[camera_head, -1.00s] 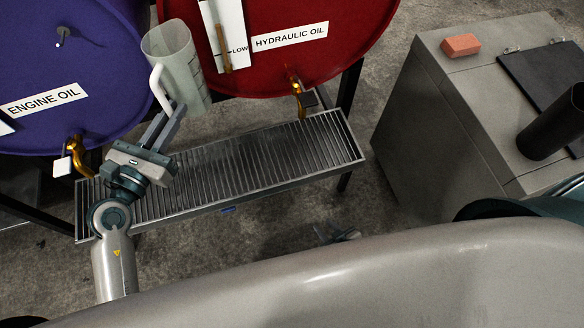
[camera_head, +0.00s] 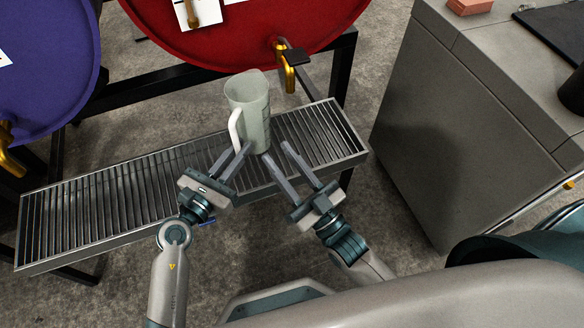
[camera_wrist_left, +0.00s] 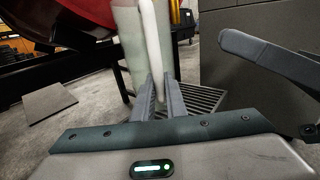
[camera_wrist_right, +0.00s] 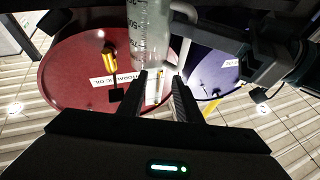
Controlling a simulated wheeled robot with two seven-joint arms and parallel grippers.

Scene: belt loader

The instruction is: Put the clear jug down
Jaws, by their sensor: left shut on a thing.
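The clear jug (camera_head: 250,105) is upright over the right half of the slatted metal grate (camera_head: 120,200); I cannot tell whether its base touches the slats. My left gripper (camera_head: 236,152) is shut on the jug's white handle, which also shows between its fingers in the left wrist view (camera_wrist_left: 151,45). My right gripper (camera_head: 278,152) is open and empty, its fingers pointing toward the jug's lower right side. In the right wrist view the jug (camera_wrist_right: 148,30), with its graduation marks, is just beyond the open fingers (camera_wrist_right: 161,78).
The red drum (camera_head: 240,35) with a gold tap (camera_head: 289,75) stands behind the grate, the tap right of the jug. The blue drum (camera_head: 50,70) is at the left. A grey cabinet (camera_head: 430,120) stands at the right with a brick (camera_head: 469,6) on top. The grate's left half is clear.

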